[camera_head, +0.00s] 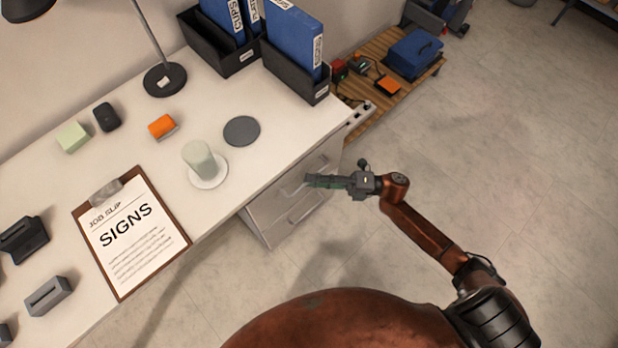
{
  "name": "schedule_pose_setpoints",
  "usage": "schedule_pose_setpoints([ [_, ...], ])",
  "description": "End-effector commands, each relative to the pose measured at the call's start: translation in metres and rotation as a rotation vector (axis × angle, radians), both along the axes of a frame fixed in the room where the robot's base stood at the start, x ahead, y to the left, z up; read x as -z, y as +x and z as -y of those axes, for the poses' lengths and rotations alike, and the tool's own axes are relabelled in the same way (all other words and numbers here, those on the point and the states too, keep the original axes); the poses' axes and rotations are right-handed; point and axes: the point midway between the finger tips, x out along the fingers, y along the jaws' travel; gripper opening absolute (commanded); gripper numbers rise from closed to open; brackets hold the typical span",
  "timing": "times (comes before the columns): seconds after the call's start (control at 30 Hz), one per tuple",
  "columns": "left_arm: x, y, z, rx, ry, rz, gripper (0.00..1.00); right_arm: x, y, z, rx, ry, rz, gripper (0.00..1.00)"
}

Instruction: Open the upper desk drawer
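The white desk (225,190) has a drawer unit under its right end. The upper drawer (323,160) shows its light front and a bar handle (293,190) just below the desk edge. The lower drawer (275,222) with its own bar handle (306,213) is beneath it. Both drawers look closed. My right gripper (311,181) points left at the upper drawer front, with its fingertips at or very near the upper handle. Whether the fingers touch or enclose the handle is too small to tell. My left gripper is out of view.
On the desk are a clipboard (130,235), a cup (199,158) on a white coaster, a dark round pad (241,131), a lamp base (164,79) and black binder holders (295,78). A wooden pallet-like surface (365,63) lies behind the desk's right end. The floor right of the drawers is clear.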

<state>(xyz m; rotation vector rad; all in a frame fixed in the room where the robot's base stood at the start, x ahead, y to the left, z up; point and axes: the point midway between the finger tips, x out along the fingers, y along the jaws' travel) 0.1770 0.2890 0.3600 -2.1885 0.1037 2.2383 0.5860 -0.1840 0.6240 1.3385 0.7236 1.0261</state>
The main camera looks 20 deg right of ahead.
Motion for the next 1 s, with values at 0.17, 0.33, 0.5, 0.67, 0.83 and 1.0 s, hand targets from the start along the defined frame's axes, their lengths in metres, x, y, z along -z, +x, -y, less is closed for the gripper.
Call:
schedule_pose_setpoints([
  [0.17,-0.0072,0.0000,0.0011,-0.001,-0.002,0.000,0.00,-0.0011,0.0051,-0.0108,0.001,0.000,0.000,0.25],
  [0.33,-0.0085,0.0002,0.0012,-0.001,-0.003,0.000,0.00,-0.0017,0.0058,-0.0122,0.001,0.001,-0.001,0.25],
  [0.5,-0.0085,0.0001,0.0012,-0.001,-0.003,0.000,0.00,-0.0016,0.0057,-0.0120,0.001,0.001,-0.001,0.20],
  [0.67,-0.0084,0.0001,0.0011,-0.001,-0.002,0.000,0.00,-0.0014,0.0056,-0.0118,0.002,0.001,-0.002,0.09],
  [0.83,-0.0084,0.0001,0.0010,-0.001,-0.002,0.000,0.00,-0.0013,0.0056,-0.0116,0.002,0.000,-0.002,0.00],
  [1.0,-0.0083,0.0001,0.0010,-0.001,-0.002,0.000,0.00,-0.0012,0.0056,-0.0115,0.002,0.000,-0.002,0.00],
])
